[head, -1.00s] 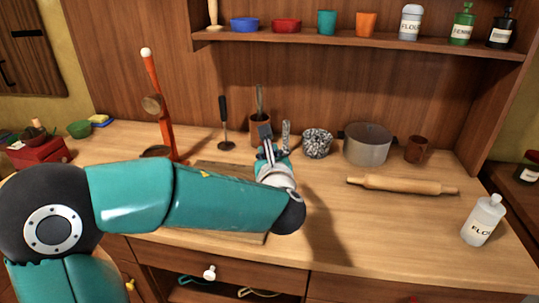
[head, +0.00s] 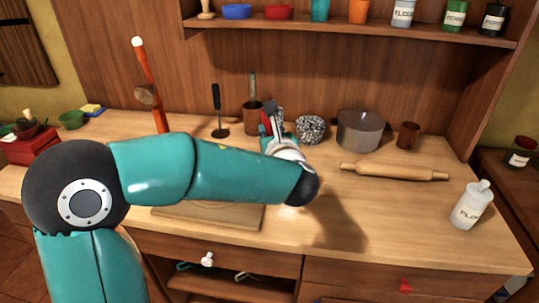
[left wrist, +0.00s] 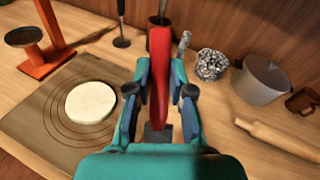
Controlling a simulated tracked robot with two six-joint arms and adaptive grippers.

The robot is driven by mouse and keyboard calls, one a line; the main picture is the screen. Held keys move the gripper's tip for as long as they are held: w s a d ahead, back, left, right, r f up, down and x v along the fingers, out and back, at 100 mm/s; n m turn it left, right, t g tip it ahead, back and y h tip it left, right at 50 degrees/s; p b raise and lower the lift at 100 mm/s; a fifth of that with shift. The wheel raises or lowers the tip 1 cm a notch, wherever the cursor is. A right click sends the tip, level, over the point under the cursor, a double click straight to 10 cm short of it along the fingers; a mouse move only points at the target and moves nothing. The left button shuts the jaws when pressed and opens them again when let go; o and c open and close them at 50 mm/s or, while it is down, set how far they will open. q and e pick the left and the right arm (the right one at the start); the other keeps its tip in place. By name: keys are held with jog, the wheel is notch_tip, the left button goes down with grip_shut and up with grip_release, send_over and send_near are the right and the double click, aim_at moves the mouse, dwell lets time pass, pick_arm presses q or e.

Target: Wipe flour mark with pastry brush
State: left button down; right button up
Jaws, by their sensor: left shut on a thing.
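My left gripper (head: 272,118) is over the counter, beyond the wooden board's right side. In the left wrist view, my left gripper (left wrist: 160,92) is shut on a long red handle, which I take to be the pastry brush (left wrist: 160,62). A grey flat piece (left wrist: 156,134) shows below the fingers; I cannot tell if it touches the counter. In the head view a little red of the brush (head: 266,121) shows. A faint whitish patch (head: 288,211), perhaps the flour mark, lies on the counter right of the board, partly hidden by my arm. My right gripper is not in view.
A pale dough disc (left wrist: 91,102) lies on the board (left wrist: 35,118). A red stand (head: 150,85), speckled pot (head: 310,129), steel pot (head: 360,131), brown cup (head: 408,134) and rolling pin (head: 395,171) stand around. A flour bottle (head: 472,205) is at front right.

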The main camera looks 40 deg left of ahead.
pick_arm(q)
jog(key=w+d+r+p, duration=0.2)
jog(key=w+d+p, duration=0.1)
jog(key=d, duration=0.2)
jog(key=shift+m+t+h, duration=0.3)
jog(key=shift+m+t, duration=0.1)
jog(key=f+b, duration=0.2)
jog(key=f, duration=0.1)
jog(key=f+b, duration=0.1)
jog(key=f, duration=0.1)
jog(key=shift+w+f, duration=0.15)
jog(key=shift+w, duration=0.1)
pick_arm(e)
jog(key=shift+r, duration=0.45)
pick_arm(q)
jog(key=shift+d, duration=0.1)
